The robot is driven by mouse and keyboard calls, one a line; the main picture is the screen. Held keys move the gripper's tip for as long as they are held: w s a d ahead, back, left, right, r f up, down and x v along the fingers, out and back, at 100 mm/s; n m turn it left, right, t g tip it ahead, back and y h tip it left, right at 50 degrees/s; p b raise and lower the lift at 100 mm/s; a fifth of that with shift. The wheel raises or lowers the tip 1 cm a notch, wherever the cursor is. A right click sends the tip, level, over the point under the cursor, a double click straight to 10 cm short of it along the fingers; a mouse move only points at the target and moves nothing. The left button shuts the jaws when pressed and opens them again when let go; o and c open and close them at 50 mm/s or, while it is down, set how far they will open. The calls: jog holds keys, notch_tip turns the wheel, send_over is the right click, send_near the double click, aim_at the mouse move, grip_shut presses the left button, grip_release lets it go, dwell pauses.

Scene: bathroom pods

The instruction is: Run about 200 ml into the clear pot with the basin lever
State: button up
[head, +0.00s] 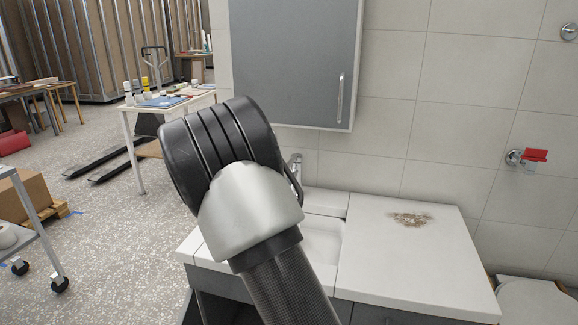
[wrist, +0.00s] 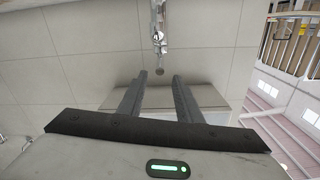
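A chrome tap (head: 295,165) stands behind the white basin (head: 325,240) in the head view, partly hidden by my arm. Its lever cannot be made out clearly there. My gripper (wrist: 159,75) shows in the wrist view with its two dark fingers apart and nothing between them. A chrome fitting (wrist: 158,40) lies beyond the fingertips against the tiled wall; it may be the tap, but I cannot tell. I cannot tell whether the fingers touch it. I see no clear pot in either view; my arm hides part of the basin.
A white counter (head: 400,265) with a brownish stain (head: 410,219) lies right of the basin. A grey wall cabinet (head: 295,60) hangs above. A red-handled valve (head: 527,157) sits on the right wall. A toilet (head: 535,302) stands at lower right. Open speckled floor lies left.

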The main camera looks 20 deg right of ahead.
aim_at(290, 161)
jog(key=x, duration=0.9)
jog(key=shift+w+d, duration=0.1)
grip_shut()
